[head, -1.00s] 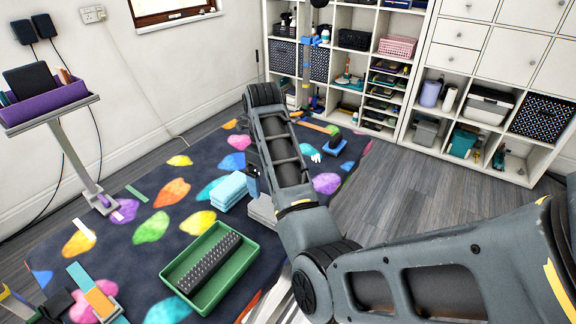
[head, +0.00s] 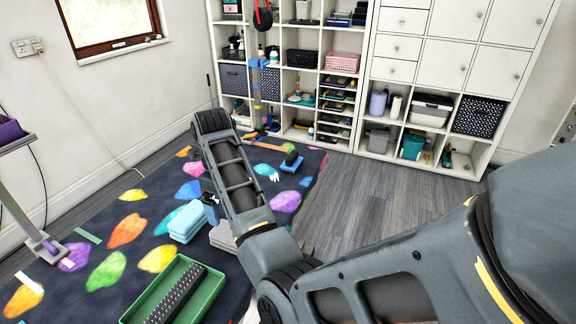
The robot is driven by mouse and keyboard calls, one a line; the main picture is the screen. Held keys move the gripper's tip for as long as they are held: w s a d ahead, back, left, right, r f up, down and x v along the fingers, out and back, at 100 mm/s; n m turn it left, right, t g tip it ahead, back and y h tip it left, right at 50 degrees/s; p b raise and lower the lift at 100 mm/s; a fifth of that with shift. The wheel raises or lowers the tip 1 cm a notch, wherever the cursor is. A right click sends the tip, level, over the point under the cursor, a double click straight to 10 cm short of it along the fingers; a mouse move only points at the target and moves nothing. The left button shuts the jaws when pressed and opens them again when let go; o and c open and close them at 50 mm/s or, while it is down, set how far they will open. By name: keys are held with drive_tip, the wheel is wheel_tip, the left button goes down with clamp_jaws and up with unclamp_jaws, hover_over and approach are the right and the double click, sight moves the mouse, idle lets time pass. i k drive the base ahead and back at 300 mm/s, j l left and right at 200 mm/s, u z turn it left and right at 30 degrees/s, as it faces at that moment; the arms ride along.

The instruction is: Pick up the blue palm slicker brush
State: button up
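I cannot pick out the blue palm slicker brush with certainty. A small blue item with a dark top (head: 291,162) lies on the dark patterned mat near its far right edge, beside an orange strip; it is too small to name. A dark and blue object (head: 210,206) shows partly beside my forearm, next to light blue folded towels (head: 187,222); most of it is hidden. My arm crosses the middle and right of the view. My gripper is not visible.
A green tray (head: 209,297) holding a dark studded bar lies at the lower left. White shelves (head: 357,140) with bins stand along the back. A purple-topped stand (head: 40,240) is at the left. Grey wood floor (head: 385,205) is clear right of the mat.

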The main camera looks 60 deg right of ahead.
sight(292, 163)
drive_tip(key=i+l, duration=0.2)
drive_tip(key=l, duration=0.15)
drive_tip(key=i+l, duration=0.2)
drive_tip(key=l, duration=0.15)
drive_tip(key=i+l+z, duration=0.1)
drive_tip(key=l, duration=0.3)
drive_tip(key=i, duration=0.1)
